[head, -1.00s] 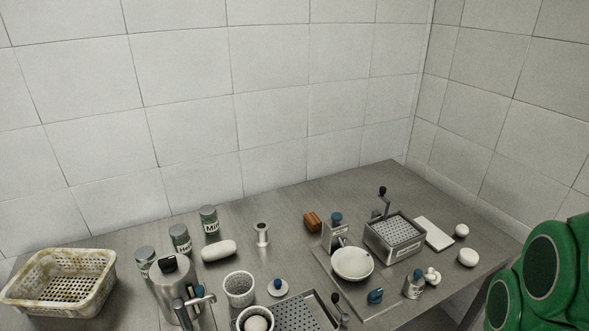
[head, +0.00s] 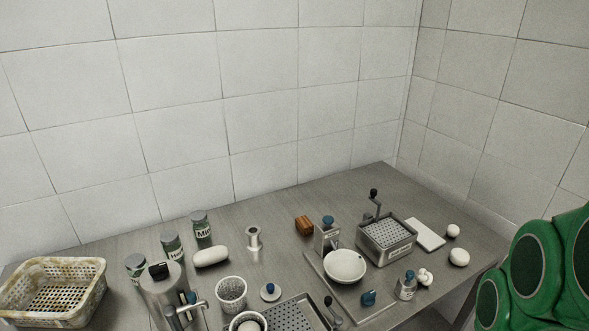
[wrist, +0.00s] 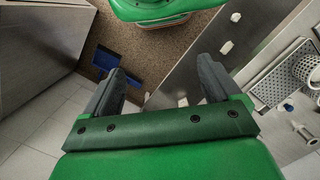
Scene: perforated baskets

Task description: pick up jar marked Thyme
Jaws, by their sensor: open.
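Three jars with grey lids and green contents stand in a row at the left of the metal table in the head view. The right jar (head: 201,230) has a label that starts with "Mi". The middle jar (head: 172,246) has one that starts with "He". The left jar (head: 135,267) is partly hidden behind a steel canister, and its label cannot be read. I cannot read "Thyme" on any jar. My gripper (wrist: 164,84) is open and empty in the wrist view, away from the jars, with the floor and table edge beyond it.
The steel canister (head: 163,291) stands close in front of the left jar. A white rounded object (head: 211,257) lies beside the right jar. A perforated basket (head: 96,283) sits at far left. A grater box (head: 386,243) and white bowl (head: 345,267) are at right. The table behind the jars is clear.

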